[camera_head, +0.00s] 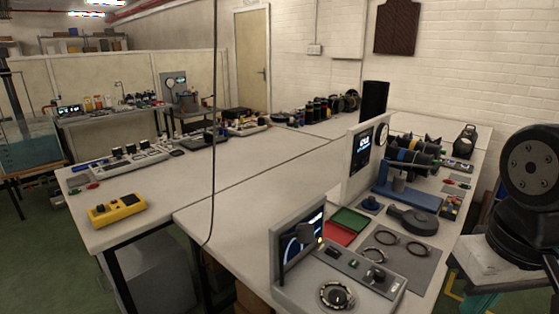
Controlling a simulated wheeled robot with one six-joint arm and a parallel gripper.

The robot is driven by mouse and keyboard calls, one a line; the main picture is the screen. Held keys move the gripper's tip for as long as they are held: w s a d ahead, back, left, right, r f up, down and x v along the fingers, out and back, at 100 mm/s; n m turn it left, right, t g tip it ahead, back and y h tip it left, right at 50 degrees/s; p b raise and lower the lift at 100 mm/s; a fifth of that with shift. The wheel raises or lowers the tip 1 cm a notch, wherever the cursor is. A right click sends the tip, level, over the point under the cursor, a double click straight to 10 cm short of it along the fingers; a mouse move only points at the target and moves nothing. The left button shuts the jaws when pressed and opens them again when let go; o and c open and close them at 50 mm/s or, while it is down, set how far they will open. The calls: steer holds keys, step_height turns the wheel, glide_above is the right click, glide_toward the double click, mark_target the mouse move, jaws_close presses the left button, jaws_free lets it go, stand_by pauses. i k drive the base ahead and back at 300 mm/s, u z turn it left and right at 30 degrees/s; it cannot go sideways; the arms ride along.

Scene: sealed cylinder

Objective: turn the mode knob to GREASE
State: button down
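A grey console (362,296) stands at the near edge of the bench, with an upright panel and dark screen (291,250) on its left. A small dark knob (377,274) sits on its sloped top, and a larger round dial-like part (336,296) lies nearer the front. I cannot tell which one is the mode knob; no GREASE lettering or pointer position is readable at this size. My gripper is not in view. A black arm joint, which looks like mine, shows at the right edge, apart from the console.
Red and green trays (341,232), a grey mat (403,262) with rings, a dark round tool (412,220) and a blue stand (407,195) lie behind the console. A yellow meter (117,210) sits at left. The bench (240,225) left of the console is clear; a thin cable hangs before it.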

mark_target(379, 276)
steer(key=z, duration=0.05)
steer(key=k, duration=0.5)
steer(key=z, duration=1.6)
steer(key=i, duration=1.25)
steer(key=u, duration=2.7)
